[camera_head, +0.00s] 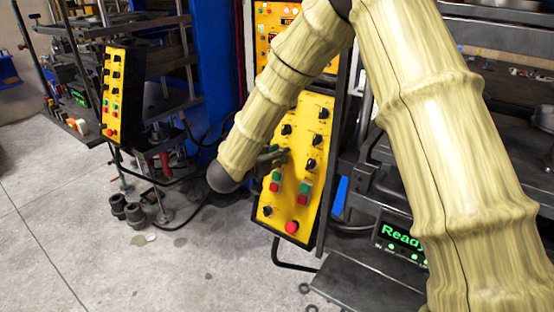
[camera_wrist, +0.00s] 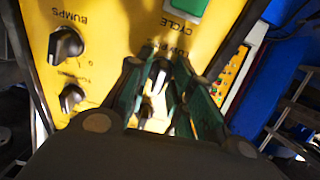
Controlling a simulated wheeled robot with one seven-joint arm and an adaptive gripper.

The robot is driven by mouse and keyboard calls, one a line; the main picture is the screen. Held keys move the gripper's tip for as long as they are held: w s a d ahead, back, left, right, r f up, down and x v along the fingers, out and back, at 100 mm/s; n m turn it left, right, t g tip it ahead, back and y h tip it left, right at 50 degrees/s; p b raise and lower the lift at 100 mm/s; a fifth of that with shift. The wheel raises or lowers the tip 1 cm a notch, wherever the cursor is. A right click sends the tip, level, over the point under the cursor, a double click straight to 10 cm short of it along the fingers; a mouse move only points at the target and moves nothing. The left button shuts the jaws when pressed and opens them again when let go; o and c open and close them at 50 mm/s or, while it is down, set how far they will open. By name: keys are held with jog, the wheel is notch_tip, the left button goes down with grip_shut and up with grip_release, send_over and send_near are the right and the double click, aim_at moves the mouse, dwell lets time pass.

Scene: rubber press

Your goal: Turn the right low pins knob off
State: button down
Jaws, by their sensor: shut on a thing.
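The yellow control panel (camera_head: 270,212) on the right-hand press carries dark knobs and red and green buttons. My gripper (camera_head: 284,153) reaches it from the left, at the panel's left column above a green button. In the wrist view my gripper (camera_wrist: 159,66) has its fingers on both sides of the low pins knob (camera_wrist: 160,73), shut on it. The label beside that knob is partly hidden but reads like "low pins". The knob's exact angle is hard to tell, and in the head view my fingers hide it.
Knobs near my fingers are the bumps knob (camera_wrist: 66,44) and another knob (camera_wrist: 72,97). A green cycle button (camera_wrist: 186,8) is close by. A second yellow panel (camera_head: 108,95) stands at left. A green "Ready" display (camera_head: 400,238) sits low at right.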

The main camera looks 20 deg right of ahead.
dwell(0.3)
jog(key=c, duration=1.5)
grip_release()
jog(key=shift+c, duration=0.2)
jog(key=shift+a, duration=0.1)
jog(key=v, duration=1.2)
